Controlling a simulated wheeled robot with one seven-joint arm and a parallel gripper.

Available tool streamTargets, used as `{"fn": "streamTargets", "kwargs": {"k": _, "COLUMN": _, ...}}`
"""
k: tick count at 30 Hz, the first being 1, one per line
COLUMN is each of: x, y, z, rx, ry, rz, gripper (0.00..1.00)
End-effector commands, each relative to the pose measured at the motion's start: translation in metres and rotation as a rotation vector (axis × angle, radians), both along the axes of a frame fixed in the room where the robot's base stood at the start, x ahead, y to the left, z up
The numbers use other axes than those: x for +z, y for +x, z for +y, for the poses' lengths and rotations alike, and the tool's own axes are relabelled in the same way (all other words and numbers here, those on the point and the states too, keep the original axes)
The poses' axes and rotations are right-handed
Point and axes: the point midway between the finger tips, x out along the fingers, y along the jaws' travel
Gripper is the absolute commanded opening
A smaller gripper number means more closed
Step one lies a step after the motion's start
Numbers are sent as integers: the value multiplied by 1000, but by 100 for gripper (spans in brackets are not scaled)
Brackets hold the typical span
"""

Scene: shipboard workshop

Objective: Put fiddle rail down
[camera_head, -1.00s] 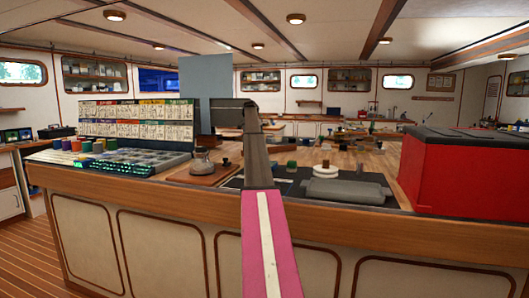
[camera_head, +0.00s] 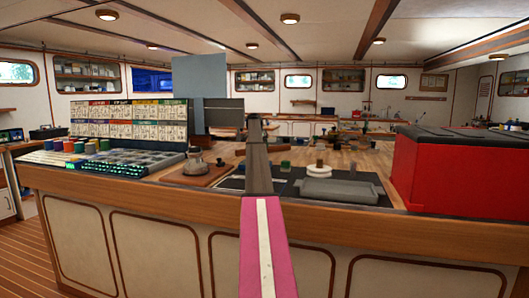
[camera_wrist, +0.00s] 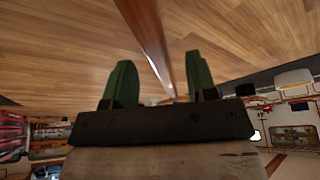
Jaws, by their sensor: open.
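A long reddish-brown wooden strip, which looks like the fiddle rail (camera_wrist: 147,36), runs over the planked wood surface (camera_wrist: 60,50) in the wrist view. Its near end comes down between the two green fingers of my gripper (camera_wrist: 158,60). The fingers are open, with a gap on each side of the strip in the picture. I cannot tell whether the strip lies between them or beyond them. In the head view my arm reaches forward over the bench, and its far end is small, so the fingers cannot be made out there.
The bench (camera_head: 300,226) holds a label board (camera_head: 130,118) and trays at left, a kettle-like pot on a wooden board (camera_head: 208,179), a grey block (camera_head: 338,191) on a dark mat, and a red chest (camera_head: 445,175) at right. Planked surface lies beyond.

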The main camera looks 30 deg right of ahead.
Motion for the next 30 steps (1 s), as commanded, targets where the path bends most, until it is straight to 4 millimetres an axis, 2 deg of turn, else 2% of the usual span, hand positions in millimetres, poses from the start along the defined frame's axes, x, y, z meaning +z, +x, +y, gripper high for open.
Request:
{"fn": "streamTargets", "kwargs": {"k": 3, "x": -16, "y": -1, "z": -6, "rx": 0, "ry": 0, "rz": 0, "gripper": 52}}
{"fn": "streamTargets", "kwargs": {"k": 6, "x": -23, "y": -1, "z": -9, "rx": 0, "ry": 1, "rz": 0, "gripper": 52}}
{"fn": "streamTargets", "kwargs": {"k": 12, "x": -23, "y": -1, "z": -9, "rx": 0, "ry": 0, "rz": 0, "gripper": 52}}
{"fn": "streamTargets", "kwargs": {"k": 14, "x": -23, "y": -1, "z": -9, "rx": 0, "ry": 0, "rz": 0, "gripper": 36}}
{"fn": "streamTargets", "kwargs": {"k": 15, "x": -23, "y": -1, "z": -9, "rx": 0, "ry": 0, "rz": 0, "gripper": 23}}
{"fn": "streamTargets", "kwargs": {"k": 17, "x": -23, "y": -1, "z": -9, "rx": 0, "ry": 0, "rz": 0, "gripper": 3}}
{"fn": "streamTargets", "kwargs": {"k": 18, "x": -23, "y": -1, "z": -9, "rx": 0, "ry": 0, "rz": 0, "gripper": 0}}
{"fn": "streamTargets", "kwargs": {"k": 26, "x": -22, "y": -1, "z": -10, "rx": 0, "ry": 0, "rz": -1, "gripper": 0}}
{"fn": "streamTargets", "kwargs": {"k": 30, "x": -14, "y": 0, "z": -10, "rx": 0, "ry": -1, "rz": -1, "gripper": 0}}
